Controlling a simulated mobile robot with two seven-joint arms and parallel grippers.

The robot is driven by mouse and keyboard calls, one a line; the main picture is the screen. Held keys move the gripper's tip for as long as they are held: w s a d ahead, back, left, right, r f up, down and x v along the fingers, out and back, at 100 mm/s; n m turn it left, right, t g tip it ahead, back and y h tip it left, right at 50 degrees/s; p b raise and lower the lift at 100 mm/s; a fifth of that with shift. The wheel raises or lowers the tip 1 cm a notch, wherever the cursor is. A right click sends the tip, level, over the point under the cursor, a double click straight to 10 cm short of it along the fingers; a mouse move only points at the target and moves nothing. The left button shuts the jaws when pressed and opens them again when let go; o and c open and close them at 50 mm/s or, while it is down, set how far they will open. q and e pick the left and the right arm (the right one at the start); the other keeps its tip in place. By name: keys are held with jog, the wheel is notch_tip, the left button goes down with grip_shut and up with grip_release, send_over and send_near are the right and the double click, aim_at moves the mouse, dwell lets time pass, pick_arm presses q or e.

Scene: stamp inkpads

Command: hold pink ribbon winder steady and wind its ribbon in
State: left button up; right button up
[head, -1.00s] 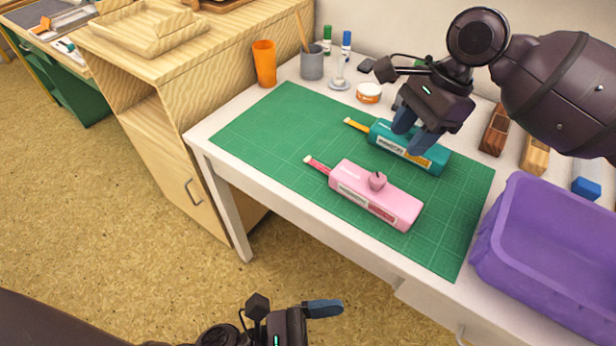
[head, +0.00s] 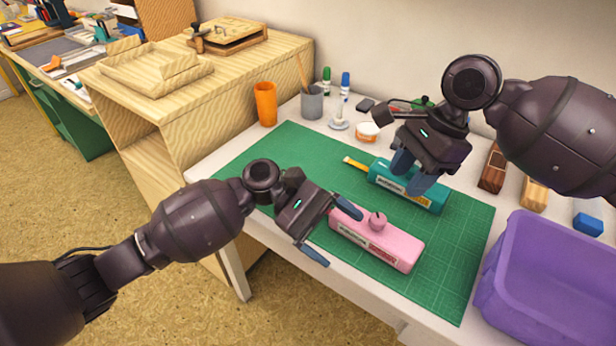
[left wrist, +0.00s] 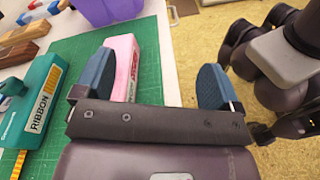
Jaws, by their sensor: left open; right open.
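The pink ribbon winder (head: 372,240) lies on the green cutting mat, with a small pink knob on top; it also shows in the left wrist view (left wrist: 124,58). Its ribbon end is hidden behind my left gripper in the head view. My left gripper (head: 332,234) is open and empty at the winder's left end, its fingers spread wide. In the left wrist view the winder shows beside the left-hand finger (left wrist: 155,85). My right gripper (head: 408,176) is open above the teal ribbon winder (head: 428,196), behind the pink one.
The green mat (head: 465,245) covers most of the white table. A purple bin (head: 545,275) stands at the right edge. Behind the mat are an orange cup (head: 265,103), a grey pot (head: 312,103) and a small round jar (head: 367,132). Wooden blocks lie at the back right.

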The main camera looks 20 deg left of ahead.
pick_arm(q)
jog(key=w+a+n+y, duration=0.1)
jog(key=w+a, duration=0.1)
jog(key=w, duration=0.2)
jog(key=w+a+n, duration=0.1)
jog(key=w+a, duration=0.2)
jog(key=w, duration=0.1)
jog(key=w+a+n+y, duration=0.1)
jog(key=w+a+n, duration=0.1)
jog(key=w+a, duration=0.1)
jog(key=shift+w+a+f+t+y, duration=0.2)
jog(key=shift+w+f+t+y, duration=0.1)
jog(key=shift+w, duration=0.25)
jog(key=x, duration=1)
jog(key=shift+s+d+f, duration=0.1)
jog(key=shift+d+f, duration=0.1)
jog(key=shift+d, duration=0.1)
